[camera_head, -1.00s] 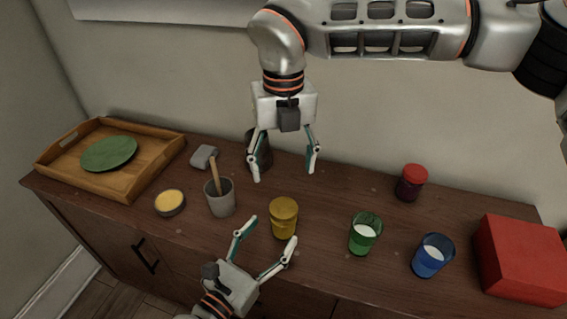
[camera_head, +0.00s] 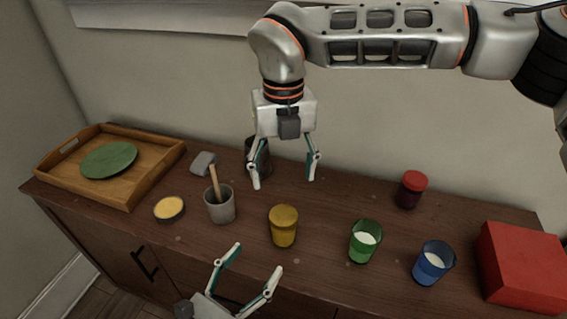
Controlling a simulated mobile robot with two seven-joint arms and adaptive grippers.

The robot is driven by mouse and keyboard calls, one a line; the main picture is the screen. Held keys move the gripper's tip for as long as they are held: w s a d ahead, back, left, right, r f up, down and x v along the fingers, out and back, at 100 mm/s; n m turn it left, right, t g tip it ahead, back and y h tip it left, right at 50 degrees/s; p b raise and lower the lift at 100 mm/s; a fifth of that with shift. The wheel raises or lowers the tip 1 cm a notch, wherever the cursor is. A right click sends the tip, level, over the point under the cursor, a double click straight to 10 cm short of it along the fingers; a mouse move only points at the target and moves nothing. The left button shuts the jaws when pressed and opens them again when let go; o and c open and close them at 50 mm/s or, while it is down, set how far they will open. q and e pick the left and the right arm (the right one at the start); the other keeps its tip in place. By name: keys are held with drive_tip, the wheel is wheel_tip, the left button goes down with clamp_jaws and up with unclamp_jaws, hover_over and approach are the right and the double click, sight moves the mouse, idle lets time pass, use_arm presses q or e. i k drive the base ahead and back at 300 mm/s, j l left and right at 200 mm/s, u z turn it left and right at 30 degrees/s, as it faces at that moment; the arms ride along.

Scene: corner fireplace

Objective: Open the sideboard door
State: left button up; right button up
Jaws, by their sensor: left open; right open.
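The dark wooden sideboard (camera_head: 310,205) spans the view, its front face at the lower left. A door with a black bar handle (camera_head: 145,263) shows on that front and looks shut. My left gripper (camera_head: 256,263) is open and empty at the front edge of the top, to the right of the handle and apart from it. My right gripper (camera_head: 284,183) is open and empty above the back of the top, beside a dark cup (camera_head: 259,157) that its left finger partly hides. The lower part of the front is out of view.

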sight(130, 265)
drive_tip(key=k+j, duration=0.8)
drive_tip(key=k, duration=0.05)
